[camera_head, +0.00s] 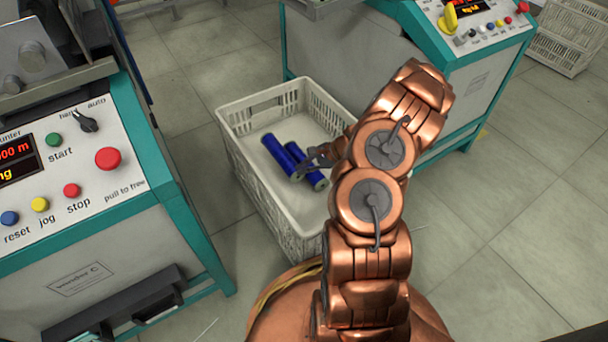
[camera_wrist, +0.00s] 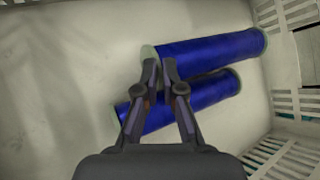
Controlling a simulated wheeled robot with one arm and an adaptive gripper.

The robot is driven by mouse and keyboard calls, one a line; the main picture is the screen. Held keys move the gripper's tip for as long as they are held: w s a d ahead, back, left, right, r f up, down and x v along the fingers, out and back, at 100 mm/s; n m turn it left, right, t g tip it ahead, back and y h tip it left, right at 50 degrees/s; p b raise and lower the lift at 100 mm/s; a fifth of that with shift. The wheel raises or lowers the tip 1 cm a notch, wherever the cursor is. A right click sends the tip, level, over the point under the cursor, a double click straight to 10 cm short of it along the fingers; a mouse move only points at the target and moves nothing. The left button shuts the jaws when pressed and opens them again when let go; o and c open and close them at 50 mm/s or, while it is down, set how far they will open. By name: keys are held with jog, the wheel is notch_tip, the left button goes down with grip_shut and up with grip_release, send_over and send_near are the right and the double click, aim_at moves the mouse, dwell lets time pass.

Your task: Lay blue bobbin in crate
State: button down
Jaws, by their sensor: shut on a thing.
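Two blue bobbins lie side by side on the floor of the white crate (camera_head: 262,197). The left blue bobbin (camera_head: 276,151) shows as the upper one in the wrist view (camera_wrist: 215,50). The other blue bobbin (camera_head: 293,149) is the lower one in the wrist view (camera_wrist: 205,92), passing beneath my fingers. My gripper (camera_head: 300,173) is down inside the crate. In the wrist view its fingertips (camera_wrist: 160,62) are close together at the pale-rimmed end of the upper bobbin, shut on it. The fingers hide the exact contact.
A control panel with coloured buttons (camera_head: 70,190) stands on a teal-framed machine at left. Another teal-framed machine (camera_head: 375,50) stands behind the crate. A second white crate (camera_head: 567,37) is at the far right. Tiled floor is clear at right.

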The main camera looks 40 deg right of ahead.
jog(key=shift+f+b, duration=0.35)
jog(key=shift+f, duration=0.85)
jog(key=shift+f, duration=0.1)
jog(key=c, duration=1.3)
grip_release()
